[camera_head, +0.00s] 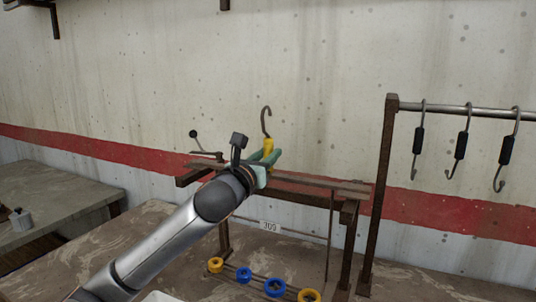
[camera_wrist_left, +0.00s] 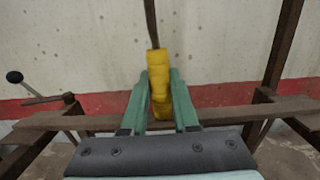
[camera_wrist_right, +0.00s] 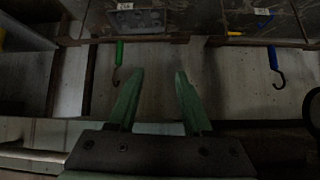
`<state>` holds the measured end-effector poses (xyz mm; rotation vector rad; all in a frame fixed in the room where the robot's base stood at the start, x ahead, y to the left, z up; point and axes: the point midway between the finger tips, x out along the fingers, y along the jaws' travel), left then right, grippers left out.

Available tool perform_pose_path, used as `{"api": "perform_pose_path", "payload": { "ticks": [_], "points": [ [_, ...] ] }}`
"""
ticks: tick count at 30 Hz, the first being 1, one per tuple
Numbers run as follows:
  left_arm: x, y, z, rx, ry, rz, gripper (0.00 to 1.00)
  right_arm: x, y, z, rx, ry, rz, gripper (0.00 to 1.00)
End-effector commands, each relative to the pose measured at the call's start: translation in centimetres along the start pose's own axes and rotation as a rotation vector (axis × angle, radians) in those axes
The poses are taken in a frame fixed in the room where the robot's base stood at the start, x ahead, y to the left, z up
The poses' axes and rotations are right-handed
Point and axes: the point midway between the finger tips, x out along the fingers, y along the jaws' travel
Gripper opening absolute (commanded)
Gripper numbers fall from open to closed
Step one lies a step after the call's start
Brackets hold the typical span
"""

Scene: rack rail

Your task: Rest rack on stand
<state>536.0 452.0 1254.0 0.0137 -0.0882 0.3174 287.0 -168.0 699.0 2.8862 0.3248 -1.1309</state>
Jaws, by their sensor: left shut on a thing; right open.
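My left gripper (camera_head: 264,160) is shut on a yellow-handled hook (camera_head: 267,146). The hook's dark curved end points up, and the left wrist view shows the yellow grip (camera_wrist_left: 159,84) between the green fingers (camera_wrist_left: 159,98). The hook is above or beside a brown metal stand (camera_head: 350,208); contact cannot be told. A rack with a steel rail (camera_head: 465,112) stands at the right with black-handled hooks (camera_head: 462,145) hanging from it. My right gripper (camera_wrist_right: 158,88) is open and empty in the right wrist view, outside the head view.
Blue and yellow rings (camera_head: 274,287) sit low at the stand's front by a white label (camera_head: 269,226). A grey table (camera_head: 60,200) is at the left. In the right wrist view, a green-handled hook (camera_wrist_right: 119,53) and a blue-handled hook (camera_wrist_right: 273,55) lie beyond the fingers.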

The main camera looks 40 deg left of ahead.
Motion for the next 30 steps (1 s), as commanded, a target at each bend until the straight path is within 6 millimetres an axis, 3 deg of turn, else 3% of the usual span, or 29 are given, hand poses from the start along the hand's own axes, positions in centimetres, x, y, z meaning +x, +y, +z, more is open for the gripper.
{"api": "perform_pose_path", "payload": {
  "ticks": [28, 29, 30],
  "points": [
    [-0.11, 0.01, -0.38, 0.001, -0.007, -0.001, 0.00, 0.24, -0.01, 0.30, 0.000, 0.000, 0.000, 0.50],
    [-0.11, 0.01, -0.37, 0.001, -0.007, -0.001, 0.29, 0.24, -0.01, 0.30, 0.000, 0.000, 0.000, 0.50],
    [-0.11, 0.00, -0.34, 0.000, -0.007, -0.001, 0.34, 0.22, -0.01, 0.28, 0.000, 0.000, 0.000, 0.50]
  ]
}}
